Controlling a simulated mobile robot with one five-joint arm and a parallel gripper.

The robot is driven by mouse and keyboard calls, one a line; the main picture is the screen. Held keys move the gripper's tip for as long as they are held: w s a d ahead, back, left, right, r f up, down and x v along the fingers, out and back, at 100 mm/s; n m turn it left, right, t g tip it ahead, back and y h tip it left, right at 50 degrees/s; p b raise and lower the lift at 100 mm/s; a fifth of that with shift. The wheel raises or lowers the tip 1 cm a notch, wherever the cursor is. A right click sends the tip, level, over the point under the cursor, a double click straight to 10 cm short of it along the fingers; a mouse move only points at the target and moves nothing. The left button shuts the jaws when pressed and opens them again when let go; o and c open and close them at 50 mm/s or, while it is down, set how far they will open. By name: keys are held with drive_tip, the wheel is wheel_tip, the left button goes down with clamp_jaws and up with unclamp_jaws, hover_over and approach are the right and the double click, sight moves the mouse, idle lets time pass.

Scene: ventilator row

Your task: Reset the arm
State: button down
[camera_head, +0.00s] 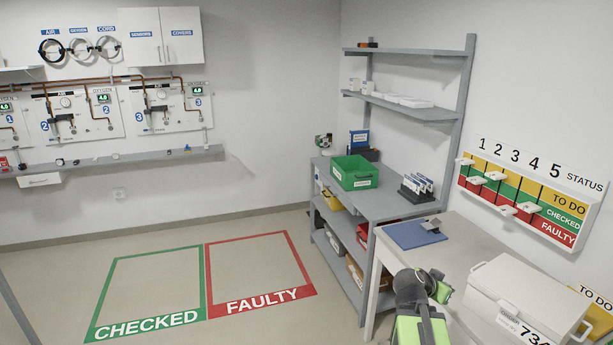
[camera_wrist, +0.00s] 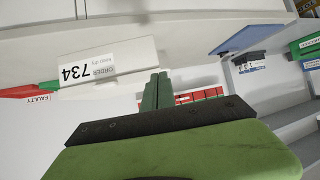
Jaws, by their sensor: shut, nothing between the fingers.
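My arm shows in green and dark grey at the bottom of the head view, beside the white table. My gripper (camera_head: 441,288) is at its end, above or near the table's front part, left of a white lidded box (camera_head: 520,290). In the wrist view the two green fingers of my gripper (camera_wrist: 157,92) are together, with nothing between them. The white box's label with "734" (camera_wrist: 78,72) shows upside down to the left of the fingers there. Whether my gripper touches anything cannot be told.
A blue mat (camera_head: 408,236) with a dark object lies on the table. A grey shelf unit (camera_head: 385,205) holds a green bin (camera_head: 354,172). A status board (camera_head: 530,195) hangs on the right wall. Floor outlines marked CHECKED (camera_head: 147,327) and FAULTY (camera_head: 262,301) are empty.

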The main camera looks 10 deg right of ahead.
drive_tip(key=a+f+n+g+y, duration=0.1)
drive_tip(key=a+f+n+y, duration=0.2)
drive_tip(key=a, duration=0.8)
drive_tip(key=a+f+n+g+y, duration=0.1)
drive_tip(key=a+f+n+y, duration=0.3)
drive_tip(key=a, duration=0.7)
drive_tip(key=s+a+f+n+g+y, duration=0.1)
drive_tip(key=s+a+f+n, duration=0.1)
drive_tip(key=a, duration=0.3)
drive_tip(key=s+a+f+n+g+y, duration=0.1)
drive_tip(key=s+a+n+g+y, duration=0.1)
drive_tip(key=s+a, duration=0.3)
drive_tip(key=shift+s+a+f+n+g, duration=0.3)
drive_tip(key=shift+a+f+n, duration=0.1)
drive_tip(key=shift+a+n, duration=0.25)
